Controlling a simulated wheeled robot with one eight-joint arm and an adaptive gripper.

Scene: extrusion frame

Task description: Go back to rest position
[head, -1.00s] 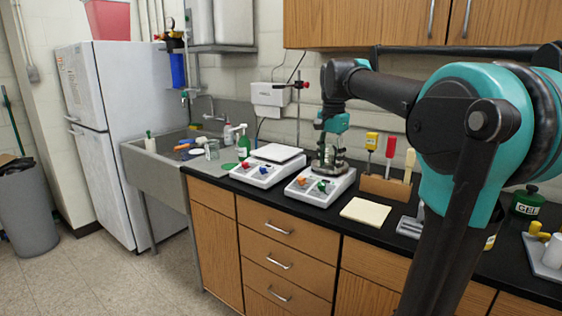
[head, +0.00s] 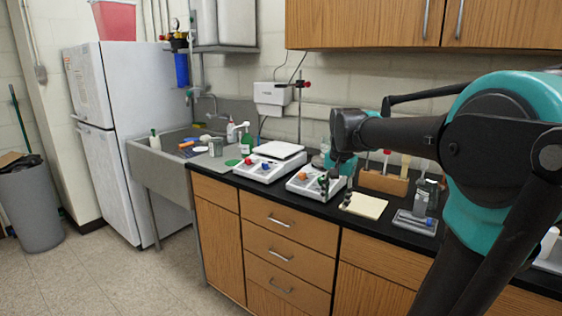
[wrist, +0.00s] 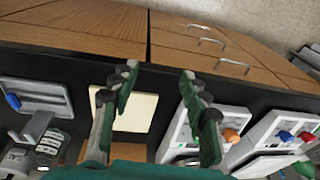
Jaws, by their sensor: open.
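My gripper (wrist: 157,80) is open and empty in the wrist view, its two green and grey fingers spread apart. It hangs over the front part of the black counter (wrist: 165,92), above a pale yellow pad (wrist: 138,112). In the head view my gripper (head: 335,190) is near the right hot plate (head: 300,183) and left of the pad (head: 365,206). My forearm hides part of the counter behind it. A glass flask (head: 322,158) shows partly behind the gripper; its base is hidden.
A second hot plate (head: 262,167) stands to the left, then a sink (head: 160,165) and fridge (head: 122,130). A wooden tool rack (head: 383,182) and a grey scale-like device (head: 414,222) stand to the right. Upper cabinets (head: 380,22) hang above.

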